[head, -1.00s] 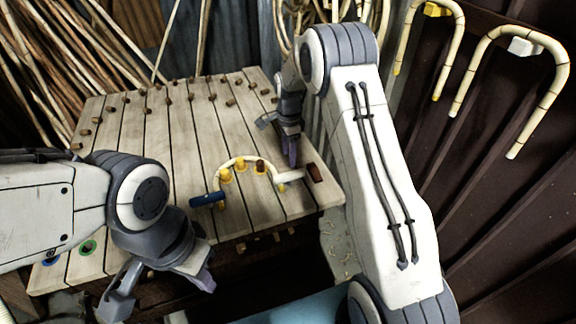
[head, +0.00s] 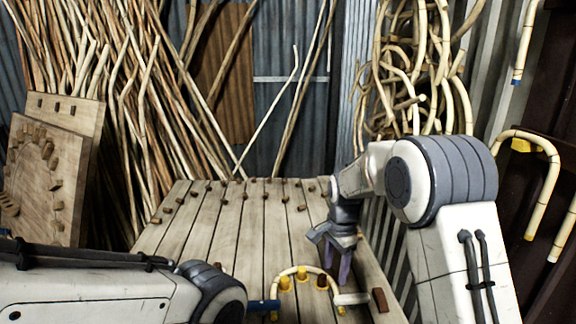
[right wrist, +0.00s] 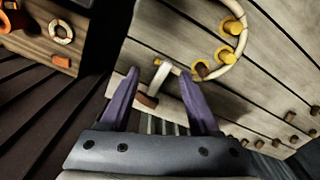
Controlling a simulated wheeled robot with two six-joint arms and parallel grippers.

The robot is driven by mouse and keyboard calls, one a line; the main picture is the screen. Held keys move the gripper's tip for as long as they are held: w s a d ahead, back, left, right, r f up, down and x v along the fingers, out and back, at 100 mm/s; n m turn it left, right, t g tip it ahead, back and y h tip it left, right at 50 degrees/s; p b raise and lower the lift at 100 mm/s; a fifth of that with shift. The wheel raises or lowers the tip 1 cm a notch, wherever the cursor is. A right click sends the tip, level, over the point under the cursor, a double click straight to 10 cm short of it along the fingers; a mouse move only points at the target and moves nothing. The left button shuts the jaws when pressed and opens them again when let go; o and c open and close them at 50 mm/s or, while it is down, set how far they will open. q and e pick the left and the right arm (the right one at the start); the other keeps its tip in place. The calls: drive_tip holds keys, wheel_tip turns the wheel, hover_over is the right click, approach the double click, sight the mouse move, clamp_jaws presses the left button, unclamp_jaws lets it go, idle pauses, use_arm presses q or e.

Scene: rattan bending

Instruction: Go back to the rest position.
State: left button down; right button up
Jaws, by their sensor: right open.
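My right gripper (head: 338,270) is open and empty above the right part of the slatted bench. A pale rattan arch (head: 303,270) bends around yellow pegs on the bench, left of my right gripper. It also shows in the right wrist view (right wrist: 243,40). A blue piece (head: 263,305) is at its left end and a white piece (head: 351,299) at its right end.
The slatted bench (head: 225,225) has rows of small wooden pegs. A brown block (head: 380,300) is beside the white piece. Rattan poles (head: 150,90) lean at the back left, and coils (head: 410,70) hang behind my right arm. Bent canes (head: 543,165) hang on the right wall.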

drive_tip(key=s+a+r+n, duration=0.5)
drive_tip(key=s+a+n, duration=0.25)
drive_tip(key=s, duration=0.25)
drive_tip(key=s+a+r+n, duration=0.1)
drive_tip(key=s+a+n, duration=0.1)
drive_tip(key=s+n, duration=1.1)
drive_tip(key=s, duration=0.9)
drive_tip(key=shift+s+y, duration=0.4)
